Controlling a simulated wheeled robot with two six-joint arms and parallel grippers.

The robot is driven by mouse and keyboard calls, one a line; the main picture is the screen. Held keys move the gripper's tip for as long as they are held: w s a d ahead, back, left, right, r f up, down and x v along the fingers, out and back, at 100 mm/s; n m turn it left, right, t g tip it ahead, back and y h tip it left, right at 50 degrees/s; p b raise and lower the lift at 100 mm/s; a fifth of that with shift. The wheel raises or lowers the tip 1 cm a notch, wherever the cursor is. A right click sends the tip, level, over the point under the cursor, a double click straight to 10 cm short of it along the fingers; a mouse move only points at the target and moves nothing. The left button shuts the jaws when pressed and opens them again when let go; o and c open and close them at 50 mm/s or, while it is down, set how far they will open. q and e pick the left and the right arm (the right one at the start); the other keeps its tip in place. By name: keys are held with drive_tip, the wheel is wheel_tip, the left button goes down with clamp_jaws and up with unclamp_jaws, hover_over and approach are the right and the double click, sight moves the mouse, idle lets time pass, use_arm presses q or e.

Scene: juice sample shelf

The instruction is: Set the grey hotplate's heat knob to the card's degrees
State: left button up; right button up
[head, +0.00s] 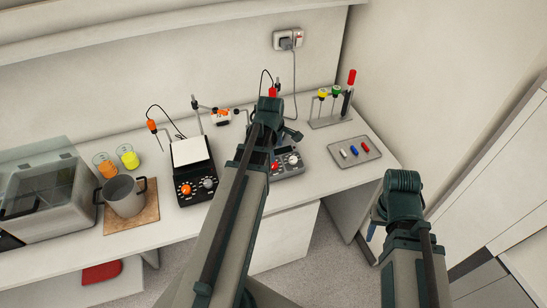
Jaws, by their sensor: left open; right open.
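The grey hotplate (288,164) stands on the bench right of centre. My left arm crosses in front of it and hides its left part and most of its top. One light knob (293,160) shows on its front panel, with a small red display beside it. The knob's setting is too small to read. My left gripper (291,134) shows only in part above the hotplate's panel, apart from the knob, open and holding nothing I can see. My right arm rises at the lower right, and its gripper is hidden. I cannot make out a card with degrees.
A black hotplate (193,181) with an orange knob and a white top stands to the left. A grey pot (125,196) sits on a brown mat (120,222). A tray (371,157) with small bars and a tube rack (330,120) stand right. The wall closes the right side.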

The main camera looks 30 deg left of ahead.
sight(274, 165)
use_arm(q)
drive_tip(key=shift+n, duration=0.6)
drive_tip(key=b+x, duration=0.4)
drive_tip(key=a+b+x, duration=0.1)
drive_tip(key=b+x, duration=0.3)
drive_tip(key=b, duration=0.1)
drive_tip(key=a+b+x, duration=0.1)
drive_tip(key=b+x, duration=0.3)
drive_tip(key=x, duration=0.1)
drive_tip(key=shift+w, duration=0.15)
clamp_jaws()
